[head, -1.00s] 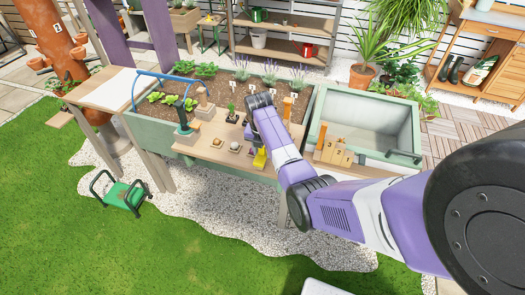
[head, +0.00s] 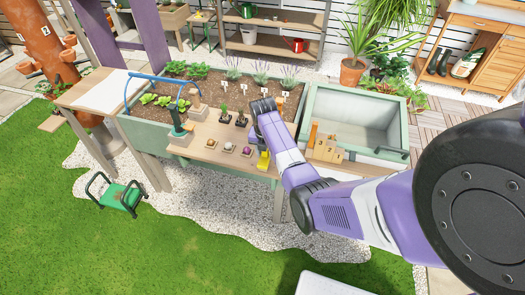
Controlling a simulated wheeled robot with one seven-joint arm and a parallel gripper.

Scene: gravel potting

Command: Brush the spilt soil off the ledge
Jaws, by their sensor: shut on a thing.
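The wooden ledge (head: 213,130) runs along the front of the green raised planter (head: 145,135). My gripper (head: 262,143) points down over the right part of the ledge, mostly hidden behind my wrist. It is shut on a yellow thing, apparently the brush (head: 263,160), which shows low at the ledge's front edge. I cannot tell whether it touches the ledge. Spilt soil cannot be made out at this size, and my arm covers part of the ledge's right end.
Small items on pads (head: 228,148) sit left of the brush. Two small potted plants (head: 241,120) stand behind them. A dark green tool on a stand (head: 178,128) is farther left. Numbered wooden blocks (head: 327,150) and a green-rimmed basin (head: 355,118) lie right of my arm.

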